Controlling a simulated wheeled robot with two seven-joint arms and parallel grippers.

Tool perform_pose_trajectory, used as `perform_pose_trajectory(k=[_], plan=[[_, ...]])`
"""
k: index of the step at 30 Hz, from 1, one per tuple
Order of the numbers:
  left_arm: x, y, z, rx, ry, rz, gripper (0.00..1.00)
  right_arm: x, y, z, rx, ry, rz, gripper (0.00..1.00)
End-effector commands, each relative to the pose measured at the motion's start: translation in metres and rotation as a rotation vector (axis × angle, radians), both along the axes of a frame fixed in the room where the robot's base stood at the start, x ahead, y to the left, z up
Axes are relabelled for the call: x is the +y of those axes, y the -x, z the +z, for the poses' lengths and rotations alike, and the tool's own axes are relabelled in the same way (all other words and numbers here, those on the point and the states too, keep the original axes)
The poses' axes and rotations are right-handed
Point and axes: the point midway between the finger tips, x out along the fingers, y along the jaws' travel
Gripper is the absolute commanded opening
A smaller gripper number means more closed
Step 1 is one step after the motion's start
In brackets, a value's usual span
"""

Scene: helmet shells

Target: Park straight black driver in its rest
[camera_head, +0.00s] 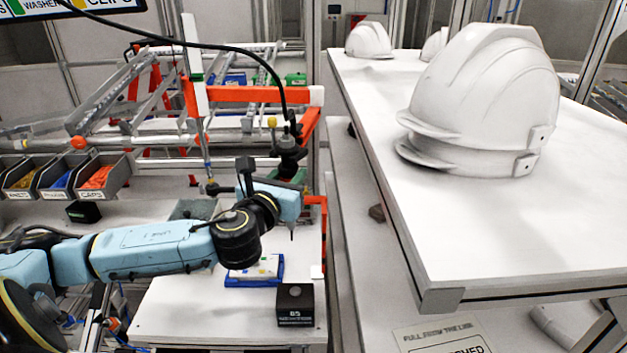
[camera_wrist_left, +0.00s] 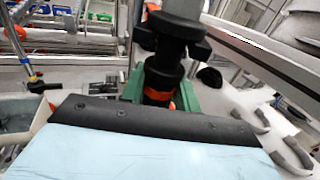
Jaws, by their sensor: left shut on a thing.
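The straight black driver (camera_head: 288,143) stands roughly upright at the end of my left arm, with a black cable rising from its top. My left gripper (camera_head: 297,178) is around its lower body. In the left wrist view the driver (camera_wrist_left: 163,65) shows close up, with an orange ring low on it and green finger parts on both sides. My right gripper is not in view.
White helmet shells (camera_head: 485,100) stand on a white table (camera_head: 480,245) at right. Grey parts bins (camera_head: 98,178) are at left. A blue tray (camera_head: 238,282) and a black box (camera_head: 295,304) sit on the lower bench. An orange frame (camera_head: 262,94) stands behind the driver.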

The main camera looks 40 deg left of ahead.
Motion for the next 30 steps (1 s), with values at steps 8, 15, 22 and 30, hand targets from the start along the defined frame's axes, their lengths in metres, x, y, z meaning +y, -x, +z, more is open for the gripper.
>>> perform_pose_trajectory(k=[8,15,22,30], plan=[[-0.003,-0.012,0.001,-0.004,0.004,0.002,0.0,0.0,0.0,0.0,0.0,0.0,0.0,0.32],[-0.01,-0.039,0.001,-0.003,0.004,0.0,0.0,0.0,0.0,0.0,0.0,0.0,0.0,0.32],[-0.015,-0.059,0.001,-0.002,0.002,0.0,0.0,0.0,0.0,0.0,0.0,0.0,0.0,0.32],[-0.016,-0.062,0.0,0.0,0.0,-0.001,0.0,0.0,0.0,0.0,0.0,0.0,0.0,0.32]])
